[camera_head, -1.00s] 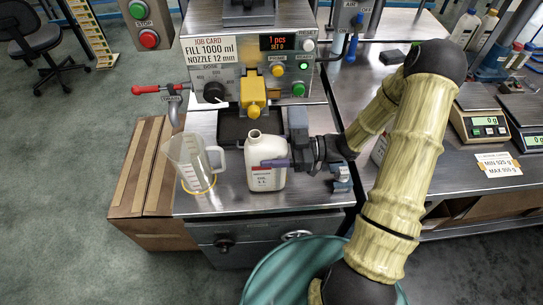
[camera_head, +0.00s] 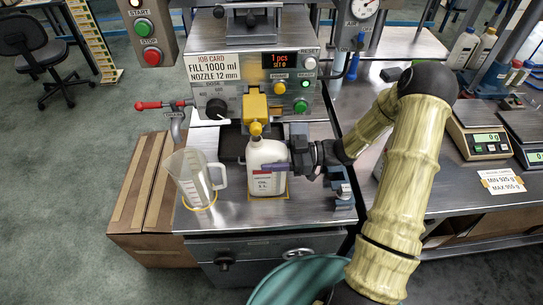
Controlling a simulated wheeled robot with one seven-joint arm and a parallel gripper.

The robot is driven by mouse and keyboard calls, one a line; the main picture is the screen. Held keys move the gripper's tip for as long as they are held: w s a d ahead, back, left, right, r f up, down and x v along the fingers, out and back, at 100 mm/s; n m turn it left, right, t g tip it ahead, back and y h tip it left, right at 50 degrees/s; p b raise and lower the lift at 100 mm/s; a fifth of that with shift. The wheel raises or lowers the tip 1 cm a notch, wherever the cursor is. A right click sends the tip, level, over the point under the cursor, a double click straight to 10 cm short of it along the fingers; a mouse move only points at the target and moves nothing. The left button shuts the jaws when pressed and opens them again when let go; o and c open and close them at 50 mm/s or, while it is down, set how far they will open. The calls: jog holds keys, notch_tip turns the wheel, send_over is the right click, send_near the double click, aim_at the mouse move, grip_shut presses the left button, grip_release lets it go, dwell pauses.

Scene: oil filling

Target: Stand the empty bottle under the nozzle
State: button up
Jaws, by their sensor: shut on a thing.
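The empty bottle (camera_head: 266,168) is white with a printed label. It is upright on the metal worktop in front of the filling machine. Its neck is at the yellow nozzle (camera_head: 256,128), which hides the bottle's mouth. I cannot tell whether neck and nozzle touch. A yellow outline shows on the worktop around the bottle's base. The far finger is hidden behind the bottle.
A clear measuring jug (camera_head: 193,177) stands close to the left of the bottle. A dark drip tray (camera_head: 232,143) lies behind. The red-handled lever (camera_head: 160,105) sticks out left of the machine (camera_head: 220,75). Scales (camera_head: 477,132) stand on the right bench. A teal drum (camera_head: 300,280) is in front.

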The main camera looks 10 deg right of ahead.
jog(key=o, duration=1.3)
jog(key=shift+d, duration=0.1)
jog(key=d+b, duration=0.1)
jog(key=d, duration=0.6)
jog(key=shift+s+d, duration=0.1)
jog(key=shift+d, duration=0.1)
jog(key=shift+r, duration=0.1)
